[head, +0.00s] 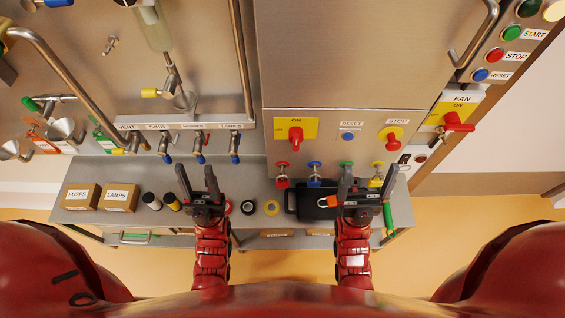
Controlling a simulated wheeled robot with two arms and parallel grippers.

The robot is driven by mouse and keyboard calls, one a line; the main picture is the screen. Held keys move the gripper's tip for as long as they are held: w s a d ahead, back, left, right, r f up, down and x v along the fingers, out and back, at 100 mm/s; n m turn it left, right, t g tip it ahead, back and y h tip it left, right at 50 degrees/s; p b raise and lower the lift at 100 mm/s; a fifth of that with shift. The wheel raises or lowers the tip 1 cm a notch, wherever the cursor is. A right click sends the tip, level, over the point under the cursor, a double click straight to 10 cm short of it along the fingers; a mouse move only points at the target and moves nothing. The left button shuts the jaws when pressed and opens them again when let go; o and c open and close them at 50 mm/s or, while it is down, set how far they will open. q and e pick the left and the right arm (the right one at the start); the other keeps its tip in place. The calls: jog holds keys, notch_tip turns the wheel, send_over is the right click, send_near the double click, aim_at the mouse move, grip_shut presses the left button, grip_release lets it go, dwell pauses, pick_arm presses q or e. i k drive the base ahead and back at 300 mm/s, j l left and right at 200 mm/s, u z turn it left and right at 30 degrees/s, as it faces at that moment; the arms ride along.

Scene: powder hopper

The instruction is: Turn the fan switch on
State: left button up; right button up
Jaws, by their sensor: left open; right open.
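The fan switch (457,123) is a red handle on a yellow plate marked FAN and ON, at the right edge of the steel panel. Its handle points roughly to the right, away from the ON mark above it. My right gripper (366,176) is open and empty, below and left of the fan switch and well apart from it, over the shelf in front of the lower valves. My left gripper (197,178) is open and empty over the shelf further left, below a row of blue-tipped valves.
Another red ON switch (295,135) sits mid-panel, beside a blue RESET button (347,136) and a red STOP knob (391,135). START, STOP and RESET buttons are upper right. Boxes (118,197), tape rolls and a black case (305,203) lie on the shelf.

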aim_at(453, 121)
jog(key=z, duration=1.3)
jog(key=i+l+z, duration=0.15)
jog(key=i+z, duration=0.3)
jog(key=k, duration=0.1)
